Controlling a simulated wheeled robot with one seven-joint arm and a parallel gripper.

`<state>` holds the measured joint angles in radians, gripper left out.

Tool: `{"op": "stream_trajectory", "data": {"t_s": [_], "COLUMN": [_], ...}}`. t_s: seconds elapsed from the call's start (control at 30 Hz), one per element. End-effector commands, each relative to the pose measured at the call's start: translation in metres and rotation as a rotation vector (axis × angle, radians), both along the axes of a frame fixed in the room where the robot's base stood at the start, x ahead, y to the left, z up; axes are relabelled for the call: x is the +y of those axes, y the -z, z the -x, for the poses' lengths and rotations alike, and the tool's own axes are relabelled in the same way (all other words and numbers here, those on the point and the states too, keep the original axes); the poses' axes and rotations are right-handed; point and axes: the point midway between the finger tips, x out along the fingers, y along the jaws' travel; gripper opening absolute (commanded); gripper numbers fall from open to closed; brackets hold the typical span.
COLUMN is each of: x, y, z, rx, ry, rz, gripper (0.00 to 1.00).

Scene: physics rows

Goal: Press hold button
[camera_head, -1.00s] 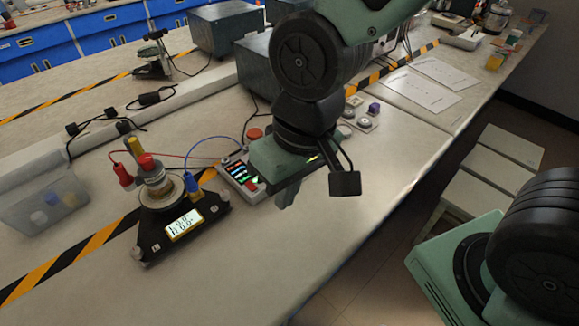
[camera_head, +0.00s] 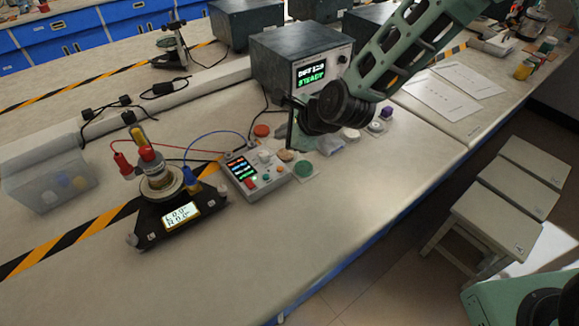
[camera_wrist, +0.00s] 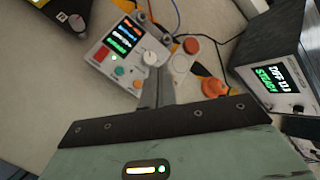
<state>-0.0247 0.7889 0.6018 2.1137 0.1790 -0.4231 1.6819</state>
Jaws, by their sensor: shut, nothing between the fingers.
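A light grey control box (camera_head: 268,184) with a small lit display and several buttons and a knob sits on the bench. It also shows in the wrist view (camera_wrist: 100,62), with a red button (camera_wrist: 102,53), a white knob (camera_wrist: 150,58), a teal button (camera_wrist: 119,70) and a small orange button (camera_wrist: 138,84). I cannot read which is marked hold. My gripper (camera_wrist: 154,76) is shut and empty, its fingers pointing toward the knob side of the box. In the head view my gripper (camera_head: 292,142) is behind the box, partly hidden by the wrist; contact cannot be told.
A black balance-like stand (camera_head: 160,228) with a lit readout and cables is left of the box. A dark instrument (camera_head: 275,70) reading "STEADY" stands behind. Loose round pieces, including a green one (camera_head: 303,168), lie right of the box.

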Motion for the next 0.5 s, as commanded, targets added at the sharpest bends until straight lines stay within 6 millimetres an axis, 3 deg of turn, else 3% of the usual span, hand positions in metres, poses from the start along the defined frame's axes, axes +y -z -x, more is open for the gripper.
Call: {"op": "stream_trajectory", "data": {"t_s": [0.5], "x": [0.0003], "y": [0.0084], "z": [0.0006], "rx": [0.0], "ry": [-0.001], "rz": [0.001], "gripper": [0.0]}}
